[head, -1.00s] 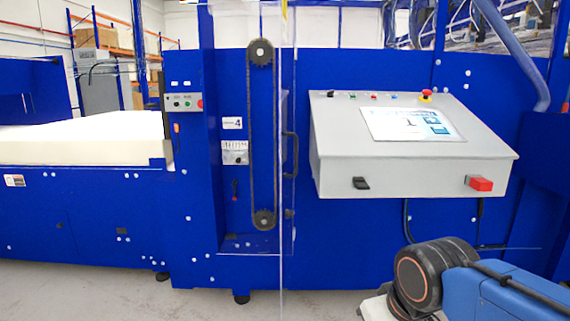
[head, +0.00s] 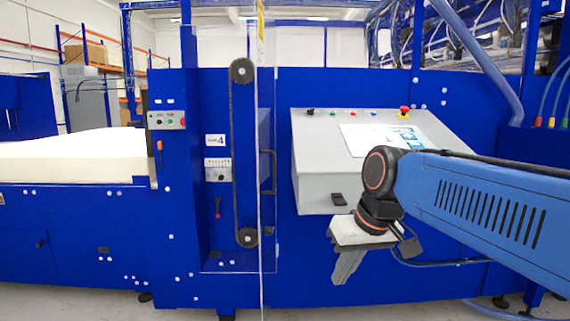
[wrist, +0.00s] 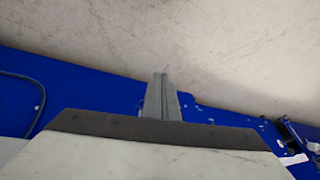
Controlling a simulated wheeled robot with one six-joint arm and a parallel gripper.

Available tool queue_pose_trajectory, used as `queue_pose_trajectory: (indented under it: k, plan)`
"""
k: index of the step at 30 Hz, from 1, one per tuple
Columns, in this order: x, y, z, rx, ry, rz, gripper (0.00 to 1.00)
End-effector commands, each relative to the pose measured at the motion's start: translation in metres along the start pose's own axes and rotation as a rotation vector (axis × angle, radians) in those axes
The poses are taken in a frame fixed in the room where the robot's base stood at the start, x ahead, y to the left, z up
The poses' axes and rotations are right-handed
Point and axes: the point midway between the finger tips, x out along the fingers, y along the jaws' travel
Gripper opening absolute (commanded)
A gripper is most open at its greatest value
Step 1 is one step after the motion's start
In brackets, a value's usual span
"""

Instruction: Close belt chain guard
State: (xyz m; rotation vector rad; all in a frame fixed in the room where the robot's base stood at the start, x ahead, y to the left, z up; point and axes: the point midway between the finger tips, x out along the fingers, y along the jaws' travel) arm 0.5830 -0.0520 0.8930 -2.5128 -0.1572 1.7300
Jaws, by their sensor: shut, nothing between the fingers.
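The belt chain guard (head: 263,215) is a clear panel just right of the chain in the head view. I see it nearly edge-on, standing out from the blue machine, so it looks open. A dark handle (head: 270,172) shows at its right side. The chain (head: 233,150) runs between an upper sprocket (head: 241,71) and a lower sprocket (head: 246,237). My gripper (head: 342,277) is right of the guard, apart from it, below the control box and pointing down. Its grey fingers are together and empty, also in the wrist view (wrist: 161,80). The guard is not clear in the wrist view.
A sloped grey control box (head: 320,165) with a screen and buttons juts out above and behind my gripper. White foam (head: 65,155) lies on the bed at left. A small button panel (head: 166,120) is left of the chain. Clear floor shows below the machine.

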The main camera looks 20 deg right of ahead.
Motion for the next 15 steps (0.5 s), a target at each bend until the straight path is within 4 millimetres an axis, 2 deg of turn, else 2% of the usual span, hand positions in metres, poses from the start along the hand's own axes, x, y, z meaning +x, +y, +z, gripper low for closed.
queue_pose_trajectory:
  k: [1,3,15]
  plan:
    - [-0.011,-0.003,-0.022,0.0,-0.005,-0.02,0.0]
    - [-0.026,-0.007,-0.05,-0.003,-0.01,-0.051,0.0]
    - [-0.1,-0.021,-0.198,-0.07,-0.018,-0.243,0.0]
